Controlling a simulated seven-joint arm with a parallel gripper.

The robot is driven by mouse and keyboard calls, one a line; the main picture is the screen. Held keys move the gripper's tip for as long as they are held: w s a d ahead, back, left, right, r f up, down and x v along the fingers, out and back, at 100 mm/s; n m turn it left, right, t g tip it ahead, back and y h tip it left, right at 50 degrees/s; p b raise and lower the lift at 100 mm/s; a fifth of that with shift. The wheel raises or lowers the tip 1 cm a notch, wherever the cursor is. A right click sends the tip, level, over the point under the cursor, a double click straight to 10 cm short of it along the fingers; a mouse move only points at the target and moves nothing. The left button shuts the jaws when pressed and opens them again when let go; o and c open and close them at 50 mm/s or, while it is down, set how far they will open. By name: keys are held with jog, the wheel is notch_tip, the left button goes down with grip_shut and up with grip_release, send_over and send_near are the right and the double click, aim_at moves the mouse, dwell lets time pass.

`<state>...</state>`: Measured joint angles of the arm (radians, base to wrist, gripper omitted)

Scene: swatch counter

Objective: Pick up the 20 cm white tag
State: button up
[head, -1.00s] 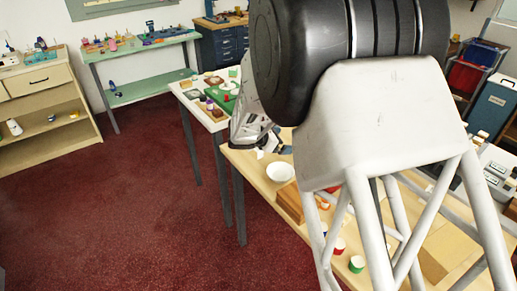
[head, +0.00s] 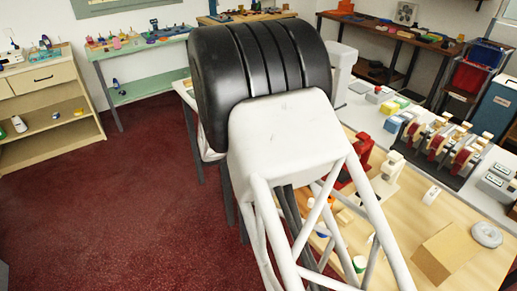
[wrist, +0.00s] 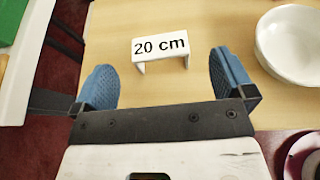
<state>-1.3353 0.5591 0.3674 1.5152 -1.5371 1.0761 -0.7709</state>
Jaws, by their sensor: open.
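The white tag (wrist: 160,46) marked "20 cm" stands on the wooden table in the wrist view, with short legs under its face. My gripper (wrist: 164,88) is open, its two blue fingertips spread wide. The tag lies ahead of the fingers, between their lines and apart from both. Nothing is between the fingers but bare table. In the head view my arm hides the tag and the gripper.
A white bowl (wrist: 290,45) stands close to the right of the tag. The wooden table (wrist: 190,15) ends at the left and near edges. In the head view, a cardboard box (head: 445,255) and a grey ring (head: 486,235) lie on the table's right part.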

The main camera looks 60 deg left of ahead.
jog(key=shift+x, duration=1.15)
jog(key=shift+x, duration=2.55)
jog(key=shift+a, duration=0.1)
jog(key=c, duration=1)
jog(key=shift+r, duration=0.15)
